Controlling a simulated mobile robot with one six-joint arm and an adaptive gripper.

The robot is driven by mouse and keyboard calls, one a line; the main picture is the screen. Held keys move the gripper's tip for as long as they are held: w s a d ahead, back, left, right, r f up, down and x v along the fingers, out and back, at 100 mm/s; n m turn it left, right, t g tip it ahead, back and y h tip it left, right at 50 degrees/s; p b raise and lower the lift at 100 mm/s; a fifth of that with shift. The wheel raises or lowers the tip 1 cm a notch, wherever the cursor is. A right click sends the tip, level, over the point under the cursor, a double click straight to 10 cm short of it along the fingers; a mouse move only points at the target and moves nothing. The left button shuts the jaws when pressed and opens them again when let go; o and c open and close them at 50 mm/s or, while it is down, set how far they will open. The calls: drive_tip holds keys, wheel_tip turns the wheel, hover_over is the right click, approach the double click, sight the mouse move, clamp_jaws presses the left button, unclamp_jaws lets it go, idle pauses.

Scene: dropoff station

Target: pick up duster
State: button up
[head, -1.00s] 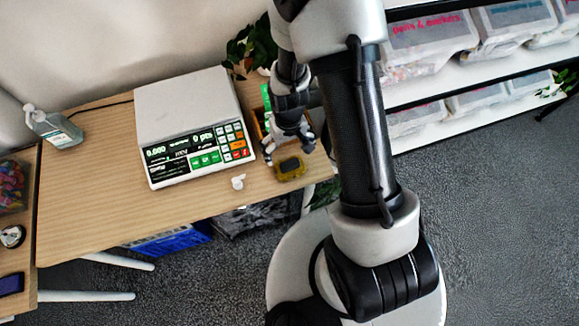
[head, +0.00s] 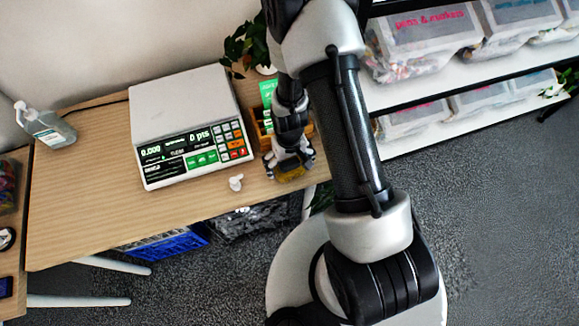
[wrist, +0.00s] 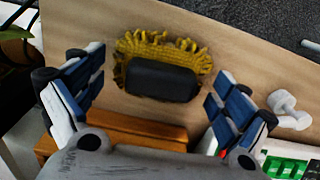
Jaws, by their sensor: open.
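The duster has a dark block-like back and a yellow shaggy fringe. In the wrist view the duster (wrist: 163,80) lies on the wooden table between my two open fingers, with a gap on each side. My gripper (wrist: 158,88) is open and empty, above the duster. In the head view my gripper (head: 288,165) is over the duster (head: 291,175), which is mostly hidden by the fingers near the table's front right edge.
A white scale (head: 188,125) stands left of my gripper. A small white object (head: 236,183) lies on the table (head: 90,190) in front of it. A wooden box (head: 262,128) is just behind. A bottle (head: 47,127) stands far left. Shelves with bins (head: 425,45) are at right.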

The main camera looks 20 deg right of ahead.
sight(289, 162)
drive_tip(key=shift+c, duration=0.6)
drive_tip(key=c, duration=1)
drive_tip(key=shift+r, duration=0.1)
wheel_tip(289, 162, up, 20)
drive_tip(key=p, duration=0.6)
